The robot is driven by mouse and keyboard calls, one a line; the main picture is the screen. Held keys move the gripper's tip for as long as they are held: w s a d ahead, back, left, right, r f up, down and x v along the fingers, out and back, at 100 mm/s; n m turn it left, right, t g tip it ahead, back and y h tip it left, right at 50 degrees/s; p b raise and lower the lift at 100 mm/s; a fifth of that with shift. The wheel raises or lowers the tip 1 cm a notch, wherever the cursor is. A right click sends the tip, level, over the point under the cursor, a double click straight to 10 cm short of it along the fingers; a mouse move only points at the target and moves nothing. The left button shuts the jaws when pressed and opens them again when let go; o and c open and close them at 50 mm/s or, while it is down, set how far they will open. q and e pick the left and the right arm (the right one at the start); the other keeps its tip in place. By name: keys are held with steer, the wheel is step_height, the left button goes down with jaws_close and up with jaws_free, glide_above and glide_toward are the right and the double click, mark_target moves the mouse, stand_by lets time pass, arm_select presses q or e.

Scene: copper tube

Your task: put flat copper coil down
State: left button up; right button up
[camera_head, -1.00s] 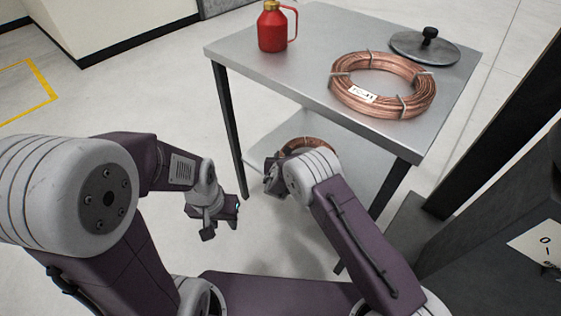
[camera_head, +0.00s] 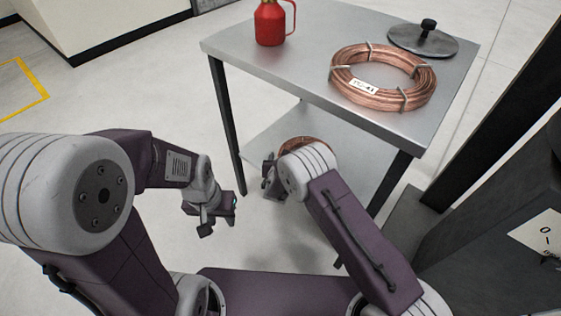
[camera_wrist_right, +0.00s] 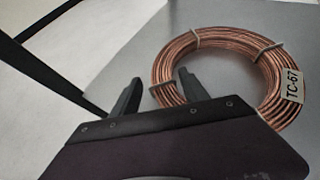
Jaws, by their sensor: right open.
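A flat copper coil with a tag reading TC-67 lies on the table's lower shelf in the right wrist view (camera_wrist_right: 282,80). In the head view only its upper edge (camera_head: 298,141) shows above my right arm. Whether the fingers touch the coil I cannot tell. In the head view my right gripper (camera_head: 269,178) is partly hidden by its wrist. My left gripper (camera_head: 217,212) hangs empty over the floor, left of the table.
A second tagged copper coil (camera_head: 354,96) lies on the metal tabletop (camera_head: 310,65). A red can (camera_head: 270,24) and a grey disc with a black knob (camera_head: 423,41) stand there too. A dark cabinet (camera_head: 500,215) is at right. Floor to the left is clear.

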steer(key=p+v, duration=0.3)
steer(key=v, duration=0.7)
steer(key=shift+p, duration=0.4)
